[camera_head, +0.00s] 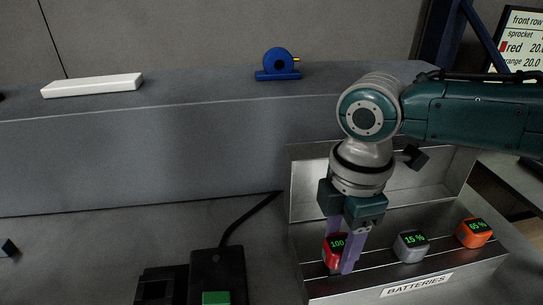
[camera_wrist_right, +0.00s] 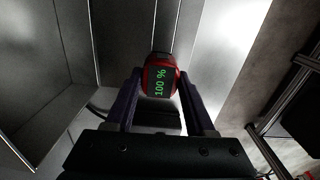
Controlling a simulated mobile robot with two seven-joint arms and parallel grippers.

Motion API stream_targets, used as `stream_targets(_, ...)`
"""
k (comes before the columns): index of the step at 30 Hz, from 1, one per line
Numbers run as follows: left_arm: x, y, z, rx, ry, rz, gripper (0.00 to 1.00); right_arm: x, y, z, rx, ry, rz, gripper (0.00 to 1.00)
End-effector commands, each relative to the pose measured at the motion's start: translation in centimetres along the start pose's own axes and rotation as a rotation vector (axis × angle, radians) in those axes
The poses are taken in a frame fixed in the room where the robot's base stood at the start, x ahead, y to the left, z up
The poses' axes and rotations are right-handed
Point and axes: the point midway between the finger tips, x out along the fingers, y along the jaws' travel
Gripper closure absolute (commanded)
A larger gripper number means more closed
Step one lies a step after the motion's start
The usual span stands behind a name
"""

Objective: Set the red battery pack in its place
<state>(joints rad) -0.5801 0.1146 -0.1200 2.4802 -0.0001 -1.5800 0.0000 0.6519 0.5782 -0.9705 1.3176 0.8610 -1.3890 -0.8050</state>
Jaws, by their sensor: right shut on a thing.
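The red battery pack (camera_head: 331,250) has a dark display with green digits, "100" in the head view and "100 %" in the wrist view (camera_wrist_right: 160,79). My right gripper (camera_head: 345,258) points down and is shut on it, one purple finger on each side. It is at the left end of the metal battery tray (camera_head: 420,292), labelled "BATTERIES". I cannot tell whether the pack touches the tray floor. In the right wrist view the fingers (camera_wrist_right: 160,97) flank the pack. My left gripper is not in view.
A grey battery (camera_head: 411,246) showing 15 % and an orange battery (camera_head: 474,232) showing 65 % stand in the tray to the right. A black device (camera_head: 217,270) with a cable and green part is left of the tray. A white bar (camera_head: 92,85) and blue object (camera_head: 278,65) lie on the ledge.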

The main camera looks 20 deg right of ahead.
Motion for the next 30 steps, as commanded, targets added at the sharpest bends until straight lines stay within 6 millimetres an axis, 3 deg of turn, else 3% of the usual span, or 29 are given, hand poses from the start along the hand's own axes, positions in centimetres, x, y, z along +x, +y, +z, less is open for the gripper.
stream_targets(28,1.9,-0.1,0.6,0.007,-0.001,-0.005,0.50,2.5,0.0,0.0,0.000,0.001,0.001,1.00)
stream_targets(29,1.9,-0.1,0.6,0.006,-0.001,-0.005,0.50,2.5,0.0,0.0,0.000,0.000,0.001,0.44)
stream_targets(30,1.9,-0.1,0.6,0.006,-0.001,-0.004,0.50,2.5,0.0,0.0,0.000,0.000,0.001,0.39)
